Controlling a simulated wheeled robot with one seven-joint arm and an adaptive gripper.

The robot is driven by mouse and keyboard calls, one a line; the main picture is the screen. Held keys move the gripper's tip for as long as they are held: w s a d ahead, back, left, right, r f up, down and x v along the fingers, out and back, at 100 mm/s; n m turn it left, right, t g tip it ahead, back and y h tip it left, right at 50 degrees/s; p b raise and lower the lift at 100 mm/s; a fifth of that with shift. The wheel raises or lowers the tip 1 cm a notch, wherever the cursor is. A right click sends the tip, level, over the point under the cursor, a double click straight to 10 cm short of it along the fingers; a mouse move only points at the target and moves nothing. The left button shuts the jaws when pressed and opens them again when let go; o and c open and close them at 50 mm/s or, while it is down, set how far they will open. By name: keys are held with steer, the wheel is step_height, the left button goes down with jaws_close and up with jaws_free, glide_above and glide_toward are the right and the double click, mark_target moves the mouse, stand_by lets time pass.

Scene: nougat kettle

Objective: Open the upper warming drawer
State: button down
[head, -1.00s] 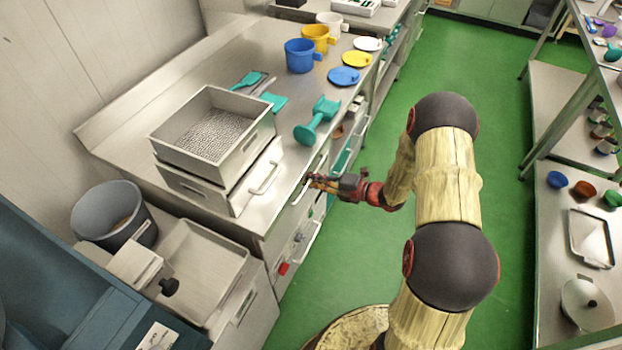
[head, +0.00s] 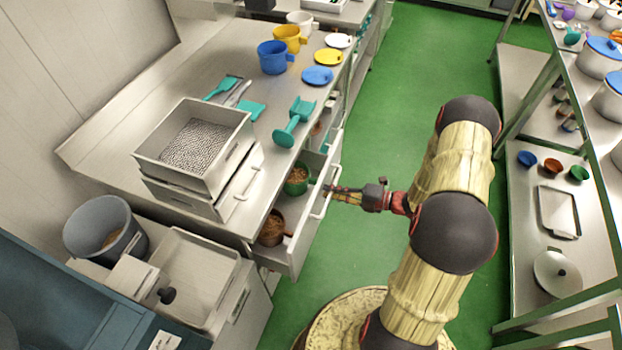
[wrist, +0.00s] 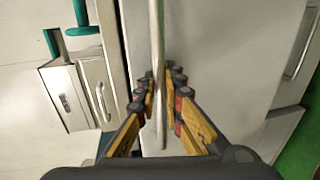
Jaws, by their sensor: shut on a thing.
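The upper warming drawer (head: 297,246) is pulled out from under the steel counter. A green cup (head: 296,186) and a brown cup (head: 271,228), each with something brown in it, stand inside. My gripper (head: 328,189) is at the drawer's front and shut on its bar handle (head: 318,210). In the wrist view, the handle (wrist: 157,40) runs up between the fingers of my gripper (wrist: 162,78), with the grey drawer front (wrist: 220,50) behind it. The fingers hide part of the handle.
On the counter (head: 205,80) are a grey bin of pellets (head: 240,140), a teal scoop (head: 293,122), and several cups and lids. The green floor (head: 390,110) is clear between the counter and the right shelf (head: 525,215).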

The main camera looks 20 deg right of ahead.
steer(key=f+p+v, duration=0.3)
steer(key=v, duration=1.1)
steer(key=shift+s+d, duration=0.2)
steer(key=shift+s, duration=0.1)
steer(key=c, duration=2)
jaws_free()
steer(key=shift+d, duration=0.15)
steer(key=v, duration=1.2)
steer(key=shift+f, duration=0.1)
